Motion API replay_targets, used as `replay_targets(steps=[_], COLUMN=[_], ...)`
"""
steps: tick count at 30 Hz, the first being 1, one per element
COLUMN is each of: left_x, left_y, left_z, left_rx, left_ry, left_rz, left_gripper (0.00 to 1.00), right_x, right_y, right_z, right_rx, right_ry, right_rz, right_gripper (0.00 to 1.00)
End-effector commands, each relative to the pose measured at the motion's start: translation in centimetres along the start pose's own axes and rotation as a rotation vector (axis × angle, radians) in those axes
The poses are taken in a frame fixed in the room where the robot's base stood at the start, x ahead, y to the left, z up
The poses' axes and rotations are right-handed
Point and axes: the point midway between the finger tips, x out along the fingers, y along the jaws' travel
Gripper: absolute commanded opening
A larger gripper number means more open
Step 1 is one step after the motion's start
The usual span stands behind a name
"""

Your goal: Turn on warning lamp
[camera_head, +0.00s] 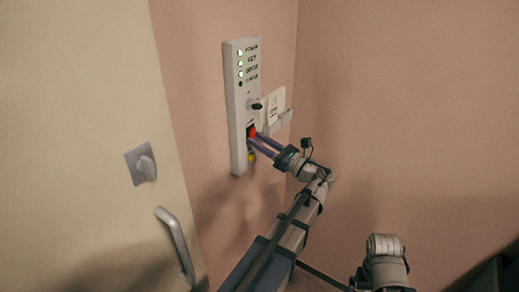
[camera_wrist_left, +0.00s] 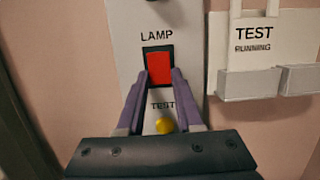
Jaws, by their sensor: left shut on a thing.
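A white control panel (camera_head: 236,101) is mounted on the pink wall. Its red rocker switch (camera_wrist_left: 159,68) sits in a black frame under the label LAMP; part of it also shows red in the head view (camera_head: 251,130). My left gripper (camera_wrist_left: 161,72) reaches the panel with its purple fingertips on either side of the red switch, shut on it. The fingers hide part of the switch's lower frame. A yellow button (camera_wrist_left: 165,125) lies below, under the label TEST, seen between the fingers. My right gripper is out of view.
Indicator lights (camera_head: 240,62) line the panel's top; the upper ones are lit and the lowest is dark. A black key knob (camera_head: 256,106) sticks out above the switch. A TEST RUNNING sign (camera_wrist_left: 256,45) stands in a holder at right. A door handle (camera_head: 176,243) is at left.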

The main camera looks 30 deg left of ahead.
Motion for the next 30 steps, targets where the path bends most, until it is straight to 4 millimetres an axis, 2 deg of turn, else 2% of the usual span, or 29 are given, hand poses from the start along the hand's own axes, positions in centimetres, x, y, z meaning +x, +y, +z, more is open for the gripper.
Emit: replay_targets(steps=[2,12,13,18,21,30], left_x=[-0.04,0.00,0.00,-0.01,-0.01,-0.62], left_y=[-0.01,0.01,0.01,0.00,0.01,-0.03], left_z=[-0.28,-0.05,-0.04,-0.05,-0.05,-0.14], left_rx=[-0.001,0.000,0.000,0.000,0.000,-0.001], left_ry=[-0.015,-0.023,-0.023,-0.022,-0.022,-0.022], left_rz=[0.000,0.000,0.000,0.000,0.000,-0.001], left_gripper=[0.00,0.00,0.37,0.56,0.65,0.65], right_x=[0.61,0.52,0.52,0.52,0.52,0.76], right_y=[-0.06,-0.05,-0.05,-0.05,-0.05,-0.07], right_z=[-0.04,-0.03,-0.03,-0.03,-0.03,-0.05], right_rx=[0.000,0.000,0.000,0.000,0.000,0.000], right_ry=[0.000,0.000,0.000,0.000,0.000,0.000], right_rz=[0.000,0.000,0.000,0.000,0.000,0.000], right_gripper=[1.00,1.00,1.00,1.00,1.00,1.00])
